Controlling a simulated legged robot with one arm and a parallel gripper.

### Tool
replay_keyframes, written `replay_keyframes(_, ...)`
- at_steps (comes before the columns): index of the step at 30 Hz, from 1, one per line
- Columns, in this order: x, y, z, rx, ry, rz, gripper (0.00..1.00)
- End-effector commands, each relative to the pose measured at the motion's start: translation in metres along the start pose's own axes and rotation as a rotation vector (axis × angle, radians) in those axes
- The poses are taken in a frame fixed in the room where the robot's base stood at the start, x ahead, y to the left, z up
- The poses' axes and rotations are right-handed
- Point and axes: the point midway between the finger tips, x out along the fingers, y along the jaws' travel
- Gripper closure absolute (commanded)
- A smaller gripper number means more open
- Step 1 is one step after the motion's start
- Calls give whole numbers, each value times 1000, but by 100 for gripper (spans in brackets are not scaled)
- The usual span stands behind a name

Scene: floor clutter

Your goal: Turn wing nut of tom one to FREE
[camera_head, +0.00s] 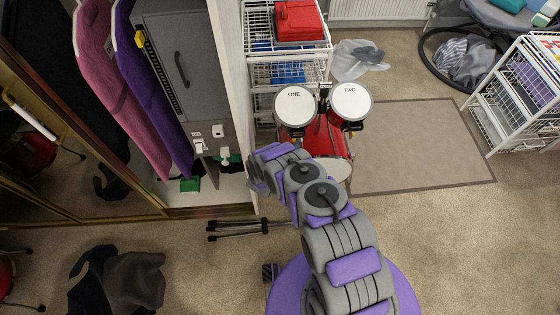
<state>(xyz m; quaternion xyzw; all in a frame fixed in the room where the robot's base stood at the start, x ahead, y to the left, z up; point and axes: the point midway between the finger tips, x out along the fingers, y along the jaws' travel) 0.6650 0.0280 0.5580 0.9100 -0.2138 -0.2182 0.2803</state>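Tom one (294,106) is a small drum with a white head marked ONE, at the upper middle. Tom two (350,101), marked TWO, stands just right of it. A dark mount (325,95) shows between them; I cannot make out a wing nut or a FREE mark at this size. A red drum shell (326,138) lies below the toms, partly hidden by my arm. My gripper (258,180) is at the end of my grey and purple arm, below and left of tom one and apart from it. Its fingers are too unclear to tell their opening.
An open wardrobe with a grey locker (178,65) is at left. Dark clothing (118,280) lies on the floor lower left. Carpet at lower right is clear.

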Motion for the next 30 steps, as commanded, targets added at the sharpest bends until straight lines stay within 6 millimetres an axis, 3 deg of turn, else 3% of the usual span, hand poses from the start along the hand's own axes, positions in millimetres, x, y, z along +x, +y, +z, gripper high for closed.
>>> replay_keyframes(6, -52, 0, -3, -5, 2, -5, 62)
replay_keyframes(15, -113, -1, -3, -3, 5, -3, 62)
replay_keyframes(21, -135, -2, -1, -2, 3, -2, 62)
replay_keyframes(30, -140, -2, 0, -1, 2, -1, 62)
